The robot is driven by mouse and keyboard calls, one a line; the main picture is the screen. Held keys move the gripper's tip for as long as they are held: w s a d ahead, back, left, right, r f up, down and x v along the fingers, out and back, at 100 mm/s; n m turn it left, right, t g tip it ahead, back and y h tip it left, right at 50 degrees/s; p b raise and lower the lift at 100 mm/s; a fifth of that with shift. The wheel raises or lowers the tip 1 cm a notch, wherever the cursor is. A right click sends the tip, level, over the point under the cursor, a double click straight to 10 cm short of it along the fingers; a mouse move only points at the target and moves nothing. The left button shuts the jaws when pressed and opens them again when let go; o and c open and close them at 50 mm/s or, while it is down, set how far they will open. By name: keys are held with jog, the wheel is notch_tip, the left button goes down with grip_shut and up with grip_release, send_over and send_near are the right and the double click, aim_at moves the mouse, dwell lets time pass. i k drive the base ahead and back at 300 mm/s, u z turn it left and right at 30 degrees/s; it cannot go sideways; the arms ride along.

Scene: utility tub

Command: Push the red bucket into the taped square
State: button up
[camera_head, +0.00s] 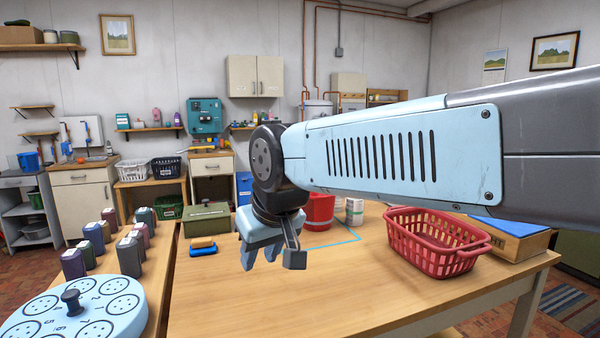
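The red bucket (321,211) stands upright on the wooden table, behind my gripper. My gripper and wrist hide part of its left side. Thin blue-green tape (338,243) marks lines on the table in front of and to the right of the bucket. The rest of the taped square is hidden, so I cannot tell how much of the bucket is inside it. My gripper (272,256) points down over the table, nearer to me and left of the bucket. No object shows in it; its finger gap is unclear.
A red basket (432,244) stands right of the tape, beside a wooden box with a blue top (505,238). Small pale containers (354,211) stand right of the bucket. The front tabletop is clear.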

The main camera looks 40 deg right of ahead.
aim_at(319, 211)
jog(key=u, duration=0.85)
jog(key=k, duration=1.35)
jog(key=z, duration=1.35)
jog(key=i, duration=1)
